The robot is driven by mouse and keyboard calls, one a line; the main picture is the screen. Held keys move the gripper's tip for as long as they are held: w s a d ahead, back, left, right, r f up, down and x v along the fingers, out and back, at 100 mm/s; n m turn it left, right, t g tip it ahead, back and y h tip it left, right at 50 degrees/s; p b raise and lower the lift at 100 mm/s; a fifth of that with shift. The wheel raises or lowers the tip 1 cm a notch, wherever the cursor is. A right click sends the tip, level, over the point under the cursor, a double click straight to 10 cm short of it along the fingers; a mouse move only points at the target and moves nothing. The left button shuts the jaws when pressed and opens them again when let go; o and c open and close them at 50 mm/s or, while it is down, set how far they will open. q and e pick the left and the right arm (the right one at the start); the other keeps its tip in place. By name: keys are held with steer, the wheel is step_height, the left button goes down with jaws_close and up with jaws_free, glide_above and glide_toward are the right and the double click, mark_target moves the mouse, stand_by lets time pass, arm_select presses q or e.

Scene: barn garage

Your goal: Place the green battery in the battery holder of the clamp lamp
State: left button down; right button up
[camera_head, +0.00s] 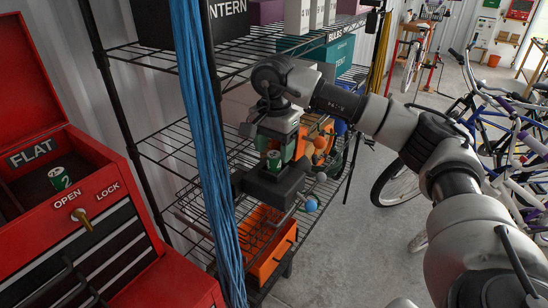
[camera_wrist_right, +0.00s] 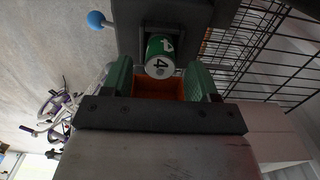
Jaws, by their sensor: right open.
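A green battery marked 4 (camera_wrist_right: 161,52) with a white end stands in the dark holder (camera_wrist_right: 204,44) in the right wrist view. In the head view this battery (camera_head: 274,159) shows at the dark box-like holder (camera_head: 270,187) by the wire shelf; how deep it sits I cannot tell. My right gripper (camera_head: 277,147) is open, its two green fingers either side of the battery with gaps. Another green battery, marked 2 (camera_head: 60,178), stands in the red toolbox at the left. My left gripper is not in view.
The red toolbox (camera_head: 178,283) stands at the left with its lid up. Blue cables (camera_head: 193,80) hang in front of the wire shelf (camera_head: 165,146). An orange crate (camera_head: 262,262) is low on the shelf. Bicycles (camera_head: 500,120) stand at the right; the floor (camera_head: 345,245) between is clear.

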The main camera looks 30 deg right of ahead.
mark_target(274, 154)
step_height(274, 154, up, 10)
steer(key=shift+f+b, duration=0.15)
steer(key=shift+b, duration=0.3)
